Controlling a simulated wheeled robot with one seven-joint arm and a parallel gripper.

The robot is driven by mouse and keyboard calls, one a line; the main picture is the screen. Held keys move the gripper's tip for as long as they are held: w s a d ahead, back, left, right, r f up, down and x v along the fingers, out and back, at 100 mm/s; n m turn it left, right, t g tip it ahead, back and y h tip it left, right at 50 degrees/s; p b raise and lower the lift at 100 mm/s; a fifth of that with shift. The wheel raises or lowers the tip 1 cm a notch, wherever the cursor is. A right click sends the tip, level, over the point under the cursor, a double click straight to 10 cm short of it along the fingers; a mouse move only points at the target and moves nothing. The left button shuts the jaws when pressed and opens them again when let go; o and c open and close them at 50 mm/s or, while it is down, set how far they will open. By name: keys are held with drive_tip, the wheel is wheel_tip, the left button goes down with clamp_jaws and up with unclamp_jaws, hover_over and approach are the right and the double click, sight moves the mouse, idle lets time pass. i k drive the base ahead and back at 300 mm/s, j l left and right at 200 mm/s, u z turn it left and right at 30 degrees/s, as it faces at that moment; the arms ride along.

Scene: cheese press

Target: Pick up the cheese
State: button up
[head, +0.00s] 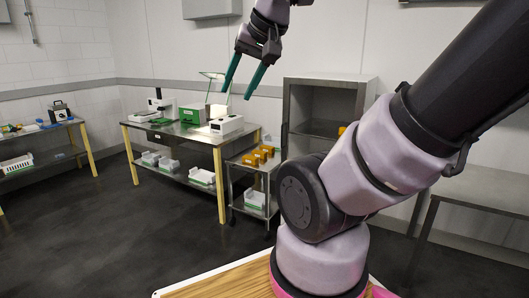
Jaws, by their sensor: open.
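Several orange-yellow blocks (255,158), which look like the cheese, stand on top of a small metal cart (235,163) in the middle of the head view. They are small in the picture and partly overlap. My gripper (236,95) is raised high in the upper middle, with its two green fingers pointing down and spread apart. It is open and empty, and appears well above and nearer than the blocks. A bit of another orange thing (341,131) shows behind my arm; most of it is hidden.
A metal table with yellow legs (217,168) holds a green device (194,114) and a white device (226,125). A steel cabinet (327,84) stands right of the cart. A metal bench (485,187) is at right, another table (35,133) at far left. Dark floor in front is clear.

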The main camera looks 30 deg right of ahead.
sight(253, 160)
drive_tip(key=i+l+z, duration=0.1)
drive_tip(key=i+l, duration=0.55)
drive_tip(key=i, duration=0.2)
drive_tip(key=i+l+z, duration=0.15)
drive_tip(key=i+l, duration=0.15)
drive_tip(key=i, duration=0.15)
drive_tip(key=i+l, duration=0.25)
drive_tip(key=i, duration=0.2)
drive_tip(key=i+l+z, duration=0.15)
drive_tip(key=i, duration=0.3)
drive_tip(key=i+l, duration=0.3)
drive_tip(key=i, duration=0.15)
drive_tip(key=l+z, duration=0.05)
